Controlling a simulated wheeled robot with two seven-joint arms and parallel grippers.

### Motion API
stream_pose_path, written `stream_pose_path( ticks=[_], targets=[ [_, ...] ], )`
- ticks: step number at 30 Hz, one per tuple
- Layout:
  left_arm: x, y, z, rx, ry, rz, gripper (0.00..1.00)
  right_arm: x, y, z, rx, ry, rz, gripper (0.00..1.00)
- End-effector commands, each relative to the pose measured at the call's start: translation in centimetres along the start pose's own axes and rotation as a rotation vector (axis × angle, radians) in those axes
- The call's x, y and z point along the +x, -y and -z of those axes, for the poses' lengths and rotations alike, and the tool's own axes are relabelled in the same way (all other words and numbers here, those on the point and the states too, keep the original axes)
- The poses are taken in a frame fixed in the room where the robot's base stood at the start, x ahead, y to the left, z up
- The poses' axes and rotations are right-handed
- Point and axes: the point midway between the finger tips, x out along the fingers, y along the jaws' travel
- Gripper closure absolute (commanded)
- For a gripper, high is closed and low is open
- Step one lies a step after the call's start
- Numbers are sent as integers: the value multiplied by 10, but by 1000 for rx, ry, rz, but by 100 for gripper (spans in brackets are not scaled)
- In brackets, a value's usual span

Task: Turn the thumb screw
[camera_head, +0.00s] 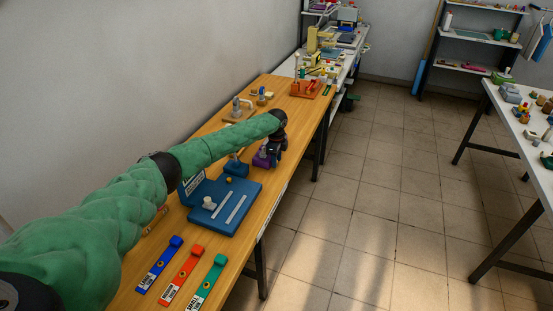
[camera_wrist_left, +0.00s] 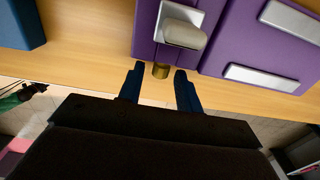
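A purple fixture (camera_wrist_left: 240,50) with silver bars and a pale rounded knob (camera_wrist_left: 185,33) on a silver plate fills the top of the left wrist view. A short brass cylinder (camera_wrist_left: 161,71), which looks like the thumb screw, sticks out at its near edge. My left gripper (camera_wrist_left: 159,75) is open, with its two blue fingers on either side of the brass cylinder and a visible gap on each side. In the head view the gripper (camera_head: 277,153) is over the wooden table beside the purple fixture (camera_head: 261,159), mostly hiding it. My right gripper is not in view.
A blue fixture (camera_head: 228,207) with silver bars stands nearer on the wooden table (camera_head: 210,240). Blue (camera_head: 160,263), red (camera_head: 182,275) and green (camera_head: 207,285) labelled pieces lie in front. A red-orange fixture (camera_head: 306,88) stands farther back. The tiled floor to the right is clear.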

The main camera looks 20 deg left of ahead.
Motion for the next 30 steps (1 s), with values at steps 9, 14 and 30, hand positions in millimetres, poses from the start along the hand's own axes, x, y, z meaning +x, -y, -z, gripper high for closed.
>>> stream_pose_path(
  ticks=[9, 14, 30],
  targets=[
    [0, 0, 0, 0, 0, 2, 100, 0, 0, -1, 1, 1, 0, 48],
    [0, -1, -1, 0, 1, 29, 100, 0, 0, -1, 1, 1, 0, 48],
    [4, -10, 0, 1, -1, 381, 100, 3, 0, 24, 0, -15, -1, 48]
  ],
)
